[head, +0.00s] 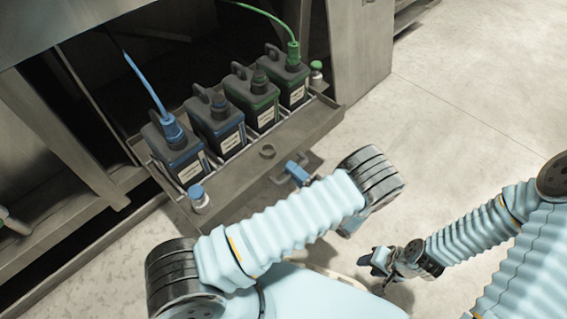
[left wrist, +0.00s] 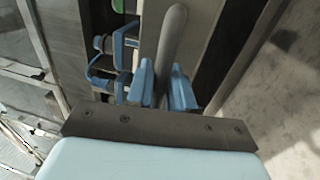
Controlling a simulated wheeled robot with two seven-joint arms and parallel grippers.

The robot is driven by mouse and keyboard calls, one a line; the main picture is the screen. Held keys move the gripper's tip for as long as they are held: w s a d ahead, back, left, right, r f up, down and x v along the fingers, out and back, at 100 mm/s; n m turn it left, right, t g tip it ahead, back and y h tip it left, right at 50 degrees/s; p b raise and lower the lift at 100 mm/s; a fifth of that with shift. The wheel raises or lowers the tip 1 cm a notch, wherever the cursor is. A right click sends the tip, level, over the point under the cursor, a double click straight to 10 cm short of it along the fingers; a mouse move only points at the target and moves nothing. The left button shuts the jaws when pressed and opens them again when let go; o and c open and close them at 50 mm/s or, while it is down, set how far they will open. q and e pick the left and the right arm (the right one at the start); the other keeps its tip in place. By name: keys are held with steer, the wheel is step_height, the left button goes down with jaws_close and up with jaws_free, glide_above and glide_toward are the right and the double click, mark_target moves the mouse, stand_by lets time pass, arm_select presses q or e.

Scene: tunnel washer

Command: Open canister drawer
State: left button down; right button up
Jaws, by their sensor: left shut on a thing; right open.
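The canister drawer (head: 230,180) stands out from under the machine. It holds a row of several dark canisters, two with blue markings (head: 217,122) and two with green markings (head: 257,97). My left gripper (head: 297,172) is at the drawer's front, partly hidden by my own arm. In the left wrist view its blue fingers (left wrist: 162,82) are shut on a grey bar-like handle (left wrist: 172,40), one finger on each side. My right gripper (head: 383,262) hangs open and empty over the floor, to the right of the drawer and apart from it.
A blue hose (head: 144,80) runs into the leftmost canister and a green hose (head: 268,17) into the rightmost. Small capped bottles stand at the drawer's left (head: 199,199) and right (head: 316,72) ends. A grey machine post (head: 360,50) is behind right. The floor (head: 470,100) at right is clear.

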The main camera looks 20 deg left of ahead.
arm_select(q)
steer(key=shift+v, duration=0.8)
steer(key=shift+r, duration=0.1)
steer(key=c, duration=1.2)
jaws_free()
steer(key=shift+o, duration=0.2)
